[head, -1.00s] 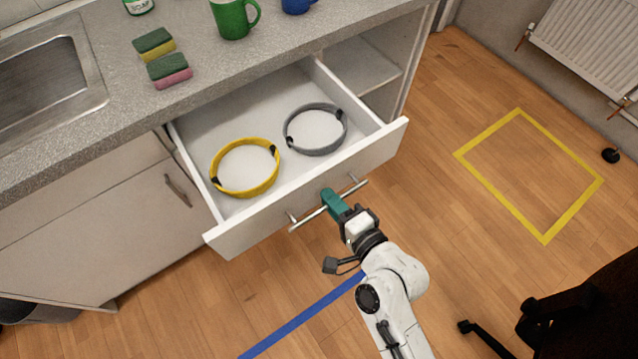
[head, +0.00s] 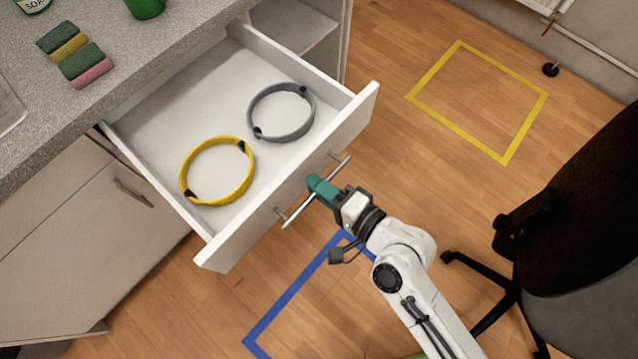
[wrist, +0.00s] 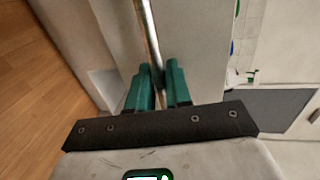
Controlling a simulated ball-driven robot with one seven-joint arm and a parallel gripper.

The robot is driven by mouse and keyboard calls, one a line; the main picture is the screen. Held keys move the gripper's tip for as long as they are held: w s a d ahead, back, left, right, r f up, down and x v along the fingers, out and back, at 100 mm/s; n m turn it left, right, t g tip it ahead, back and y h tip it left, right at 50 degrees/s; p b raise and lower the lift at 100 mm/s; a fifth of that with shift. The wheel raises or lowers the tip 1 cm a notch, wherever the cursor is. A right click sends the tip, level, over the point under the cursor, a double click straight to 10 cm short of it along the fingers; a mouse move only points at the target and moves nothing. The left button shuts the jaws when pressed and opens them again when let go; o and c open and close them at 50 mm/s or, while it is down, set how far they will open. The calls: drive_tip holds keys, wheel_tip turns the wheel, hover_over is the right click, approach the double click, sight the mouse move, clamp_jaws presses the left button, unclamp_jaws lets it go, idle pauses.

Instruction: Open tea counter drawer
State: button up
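The tea counter drawer (head: 225,250) stands well out from the counter, its white inside showing in the head view. A yellow banded ring (head: 218,172) and a grey ring (head: 283,112) lie flat in it. Its metal bar handle (head: 298,212) runs along the front panel. My gripper (head: 322,188) is at the middle of this handle. In the wrist view, the green fingers of my gripper (wrist: 159,72) are on both sides of the bar (wrist: 148,28), closed around it. The exact contact at the fingertips is partly hidden.
The grey countertop (head: 180,30) holds sponges (head: 73,55) and a green mug (head: 145,8). A black office chair (head: 585,190) stands at the right. Blue (head: 290,290) and yellow (head: 480,140) floor outlines mark open wooden floor.

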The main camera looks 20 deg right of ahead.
drive_tip(key=shift+o, duration=0.9)
drive_tip(key=shift+d, duration=0.1)
drive_tip(key=b+v, duration=0.2)
drive_tip(key=v, duration=0.8)
drive_tip(key=shift+s+d, duration=0.15)
drive_tip(key=shift+s, duration=0.15)
